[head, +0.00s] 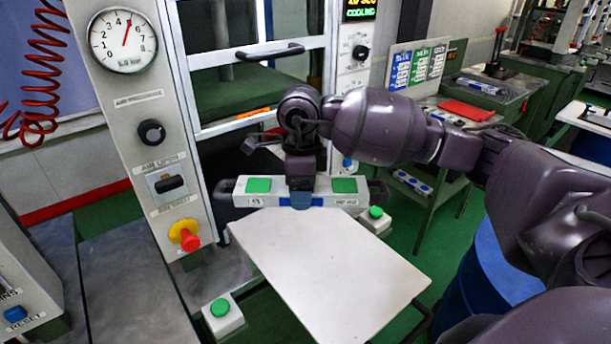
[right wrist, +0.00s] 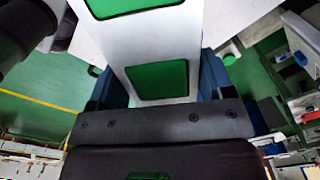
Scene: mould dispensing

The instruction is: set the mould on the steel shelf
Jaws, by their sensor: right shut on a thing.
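The mould (head: 258,187) is a pale grey bar with green pads on top and black handles at its ends. My right gripper (head: 300,197) is shut on its middle, with the blue fingers around it. In the right wrist view the mould (right wrist: 163,50) runs between the two fingers of the right gripper (right wrist: 162,82). In the head view the mould is level, at the far edge of a pale flat board (head: 335,270). I cannot tell whether it touches the board, or whether this board is the steel shelf. My left gripper is not in view.
A press with a glazed door (head: 255,90) stands behind the mould. Its left column holds a gauge (head: 122,40) and a red-and-yellow stop button (head: 185,236). Green button boxes (head: 222,312) flank the board. A blue drum (head: 490,265) stands at the right. The board's top is bare.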

